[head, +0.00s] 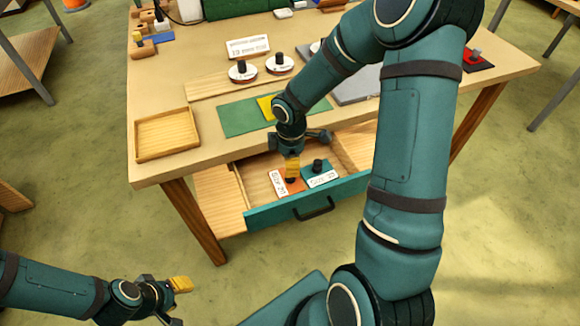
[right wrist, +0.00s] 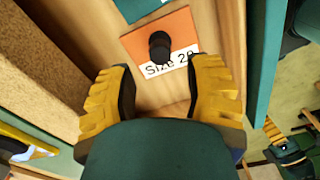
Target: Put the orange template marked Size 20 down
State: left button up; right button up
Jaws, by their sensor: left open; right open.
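The orange template (head: 295,186), with a black knob and a white label reading Size 20, lies flat in the open drawer (head: 284,216). In the right wrist view the orange template (right wrist: 136,42) lies just past my right fingertips, its knob between their lines. My right gripper (head: 292,166) is over the drawer, its fingers (right wrist: 163,70) spread apart with nothing between them. In the head view it partly hides the orange template. My left gripper (head: 178,285) is open and empty, low at the bottom left, away from the table.
A teal template (head: 326,180) with a black knob lies beside the orange one in the drawer. On the table (head: 155,105) are a wooden tray (head: 167,134), a green mat (head: 240,118), two round white knobbed pieces and a small sign (head: 247,47).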

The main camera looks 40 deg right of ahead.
notch_tip(320, 180, up, 7)
jog(key=p, duration=0.1)
jog(key=shift+s, duration=0.1)
dwell(0.6)
